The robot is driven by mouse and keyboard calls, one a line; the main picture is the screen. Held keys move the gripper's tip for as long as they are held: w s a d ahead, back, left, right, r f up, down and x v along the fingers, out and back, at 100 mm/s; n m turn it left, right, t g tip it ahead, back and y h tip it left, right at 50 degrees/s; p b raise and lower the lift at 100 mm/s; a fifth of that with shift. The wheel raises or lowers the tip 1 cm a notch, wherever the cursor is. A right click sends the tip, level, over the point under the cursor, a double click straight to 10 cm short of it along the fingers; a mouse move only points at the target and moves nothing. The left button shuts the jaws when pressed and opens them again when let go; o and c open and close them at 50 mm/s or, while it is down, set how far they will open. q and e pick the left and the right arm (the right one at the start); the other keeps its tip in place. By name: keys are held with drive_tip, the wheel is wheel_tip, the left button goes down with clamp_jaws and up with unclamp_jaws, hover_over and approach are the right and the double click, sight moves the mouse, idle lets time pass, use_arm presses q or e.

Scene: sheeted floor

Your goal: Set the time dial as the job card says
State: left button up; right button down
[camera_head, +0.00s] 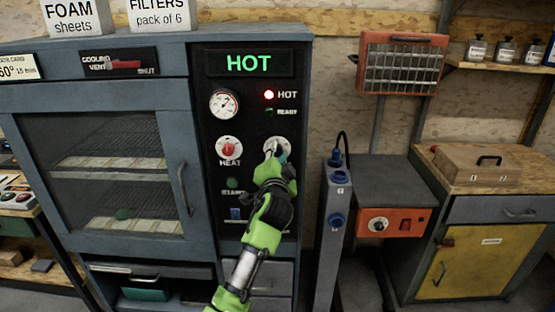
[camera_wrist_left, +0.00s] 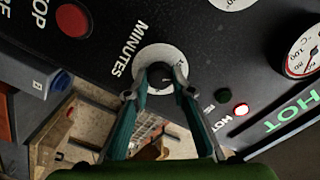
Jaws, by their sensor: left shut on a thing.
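The time dial (camera_head: 270,142) is on the black control panel of a blue-grey oven cabinet, right of the HEAT dial (camera_head: 228,149). In the left wrist view the white time dial (camera_wrist_left: 146,55) is labelled MINUTES. My left gripper (camera_head: 275,156) is shut on its knob, fingers to either side; it also shows in the left wrist view (camera_wrist_left: 160,88). Fingers hide much of the knob and scale, so I cannot read the setting. The job card (camera_head: 18,67), cut off at the left edge, shows "60°" and "15 min". My right gripper is not in view.
The display (camera_head: 249,64) reads HOT and the red HOT lamp (camera_head: 269,95) is lit. The READY lamp (camera_head: 269,112) looks dark. The glass oven door (camera_head: 183,188) is closed. A grey post (camera_head: 332,235) stands just right of the cabinet.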

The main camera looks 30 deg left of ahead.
use_arm(q)
drive_tip(key=shift+f+n+b, duration=0.1)
drive_tip(key=shift+n+b, duration=0.5)
drive_tip(key=shift+n, duration=1.5)
drive_tip(key=o, duration=1.1)
drive_tip(key=shift+o, duration=0.2)
drive_tip(key=shift+s, duration=0.15)
drive_tip(key=v, duration=1.1)
drive_tip(key=shift+s+d, duration=0.15)
drive_tip(key=shift+s, duration=0.2)
